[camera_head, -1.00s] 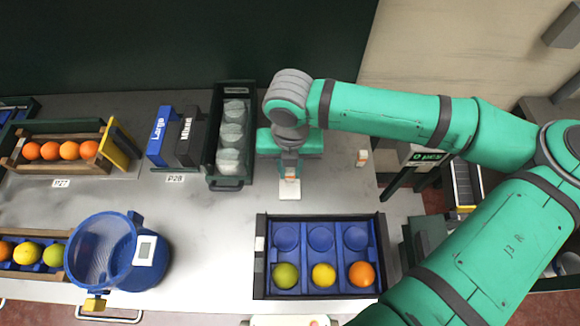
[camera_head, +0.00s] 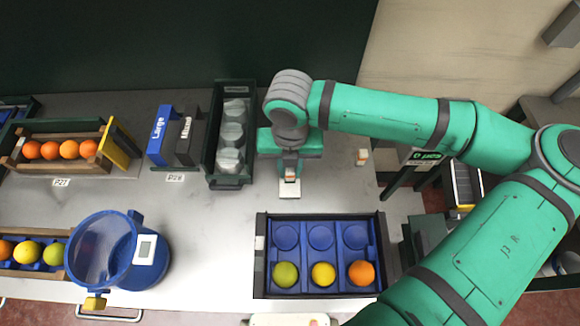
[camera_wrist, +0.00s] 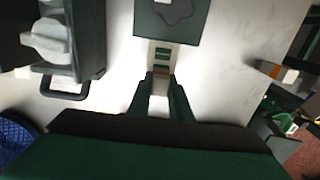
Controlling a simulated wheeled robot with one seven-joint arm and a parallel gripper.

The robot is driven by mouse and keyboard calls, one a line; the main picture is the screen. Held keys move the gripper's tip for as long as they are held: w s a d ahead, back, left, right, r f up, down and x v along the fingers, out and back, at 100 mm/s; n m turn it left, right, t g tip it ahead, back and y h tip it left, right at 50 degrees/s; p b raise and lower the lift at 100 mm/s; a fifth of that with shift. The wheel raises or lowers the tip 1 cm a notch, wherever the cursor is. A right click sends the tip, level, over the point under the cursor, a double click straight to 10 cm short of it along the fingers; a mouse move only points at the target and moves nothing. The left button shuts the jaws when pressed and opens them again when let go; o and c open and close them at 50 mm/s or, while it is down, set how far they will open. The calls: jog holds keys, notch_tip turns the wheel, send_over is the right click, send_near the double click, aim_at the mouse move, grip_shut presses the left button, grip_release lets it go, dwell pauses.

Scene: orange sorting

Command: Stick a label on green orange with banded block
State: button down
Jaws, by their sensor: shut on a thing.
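The green orange (camera_head: 285,275) sits in the front left cup of the blue tray (camera_head: 258,262), beside a yellow fruit (camera_head: 323,275) and an orange one (camera_head: 361,273). My gripper (camera_head: 289,176) is above the grey table behind the tray. In the wrist view its fingers are shut on a pale banded block (camera_wrist: 160,84) with an orange-brown band. A white piece with a green mark (camera_wrist: 163,52) lies just past the fingertips. Whether the block touches it is unclear. A second banded block (camera_head: 362,157) stands to the right, also in the wrist view (camera_wrist: 290,75).
A dark crate of grey-white pieces (camera_head: 216,167) stands left of my gripper. Blue and black boxes (camera_head: 160,135) and a fruit crate (camera_head: 20,161) are farther left. A blue basket (camera_head: 150,270) stands front left. Bare table lies between the basket and the tray.

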jog(key=shift+r, duration=3.45)
jog(key=shift+w, duration=0.1)
